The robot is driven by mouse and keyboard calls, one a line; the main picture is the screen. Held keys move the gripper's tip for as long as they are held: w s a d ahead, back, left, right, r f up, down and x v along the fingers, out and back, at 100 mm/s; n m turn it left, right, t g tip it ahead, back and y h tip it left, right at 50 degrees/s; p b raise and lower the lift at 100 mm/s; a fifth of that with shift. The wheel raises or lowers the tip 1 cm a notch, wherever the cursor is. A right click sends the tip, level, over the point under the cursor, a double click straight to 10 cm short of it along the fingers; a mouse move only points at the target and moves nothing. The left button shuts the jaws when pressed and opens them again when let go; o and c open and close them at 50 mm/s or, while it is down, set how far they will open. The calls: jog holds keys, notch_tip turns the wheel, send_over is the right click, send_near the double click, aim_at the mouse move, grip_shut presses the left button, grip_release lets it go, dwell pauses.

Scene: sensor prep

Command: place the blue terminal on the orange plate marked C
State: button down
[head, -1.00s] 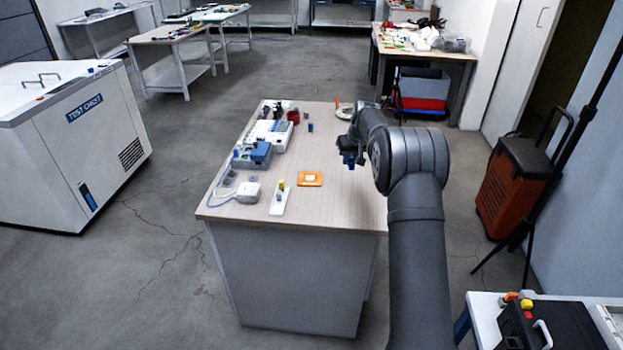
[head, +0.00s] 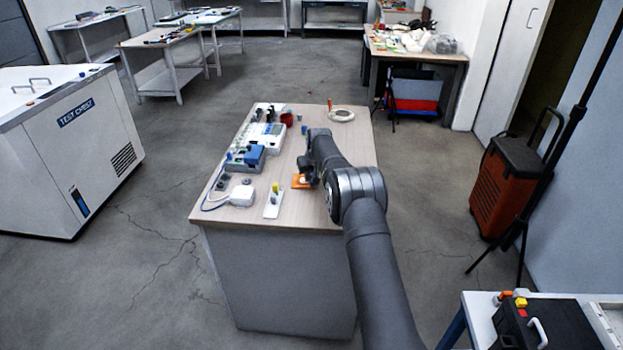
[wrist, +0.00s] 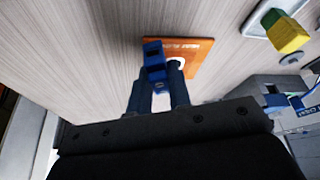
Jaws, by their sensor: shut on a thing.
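The orange plate (head: 298,182) lies flat on the wooden workbench, partly hidden by my gripper (head: 312,179) in the head view. In the wrist view the orange plate (wrist: 196,50) shows part of a white ring and small dark lettering; I cannot read a C. My gripper (wrist: 158,78) has blue fingers and is shut on the blue terminal (wrist: 153,52) at their tips.
A white holder (head: 271,209) with a yellow-topped piece (head: 276,187) stands close to the plate. A small blue piece (head: 304,130) stands farther back.

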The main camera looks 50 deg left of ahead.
jog(key=shift+f, duration=0.55)
jog(key=shift+f, duration=0.15)
jog(key=c, duration=1.3)
grip_release()
jog(key=shift+c, duration=0.2)
jog(key=v, duration=1.2)
jog(key=x, duration=1.2)
